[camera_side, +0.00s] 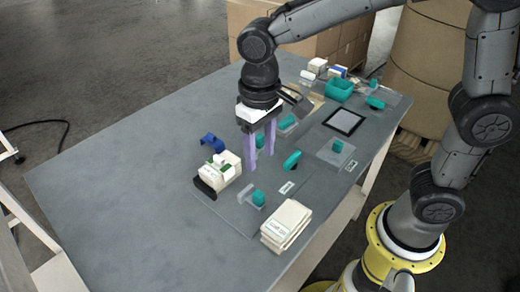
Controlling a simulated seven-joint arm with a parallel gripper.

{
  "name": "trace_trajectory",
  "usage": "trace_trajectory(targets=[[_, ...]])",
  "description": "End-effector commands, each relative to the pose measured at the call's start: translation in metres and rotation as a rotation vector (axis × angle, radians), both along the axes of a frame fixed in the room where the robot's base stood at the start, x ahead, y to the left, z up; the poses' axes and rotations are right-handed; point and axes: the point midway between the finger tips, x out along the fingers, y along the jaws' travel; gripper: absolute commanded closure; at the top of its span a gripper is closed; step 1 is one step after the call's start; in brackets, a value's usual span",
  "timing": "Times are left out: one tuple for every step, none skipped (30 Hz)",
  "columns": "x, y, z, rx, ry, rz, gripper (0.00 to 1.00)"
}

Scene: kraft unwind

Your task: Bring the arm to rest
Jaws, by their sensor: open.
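My gripper (260,146) hangs over the middle of the grey table (120,172), pointing down. Its two purple fingers are apart with nothing seen between them. A teal block shows just behind the fingers; I cannot tell how far the fingertips are above the table. The arm reaches in from the right, bent over the table's far side.
A white device (221,170) and a blue bracket (211,141) lie left of my gripper. A white stack (286,225) is at the front. A teal bin (339,90), a black frame (343,121) and several teal pieces are to the right. The table's left part is clear.

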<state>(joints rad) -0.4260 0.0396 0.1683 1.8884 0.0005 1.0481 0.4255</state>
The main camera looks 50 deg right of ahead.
Motion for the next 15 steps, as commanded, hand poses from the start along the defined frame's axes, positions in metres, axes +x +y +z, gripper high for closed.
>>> trace_trajectory(targets=[[0.000,0.000,0.000,0.000,0.000,0.000,0.45],[0.000,0.000,0.000,0.000,0.000,0.000,0.45],[0.000,0.000,0.000,0.000,0.000,0.000,0.45],[0.000,0.000,0.000,0.000,0.000,0.000,0.45],[0.000,-0.001,0.000,0.000,0.000,-0.002,0.45],[0.001,-0.003,0.001,0.001,-0.003,-0.010,0.45],[0.003,-0.006,0.004,0.005,-0.012,-0.019,0.45],[0.004,-0.009,0.009,0.011,-0.026,-0.030,0.45],[0.005,-0.015,0.018,0.021,-0.049,-0.047,0.45],[0.004,-0.021,0.025,0.028,-0.068,-0.063,0.45],[0.002,-0.028,0.032,0.035,-0.087,-0.081,0.45],[-0.003,-0.039,0.042,0.046,-0.116,-0.107,0.45],[-0.008,-0.048,0.050,0.053,-0.140,-0.126,0.45],[-0.014,-0.057,0.057,0.060,-0.165,-0.142,0.45],[-0.023,-0.068,0.066,0.068,-0.199,-0.161,0.45]])
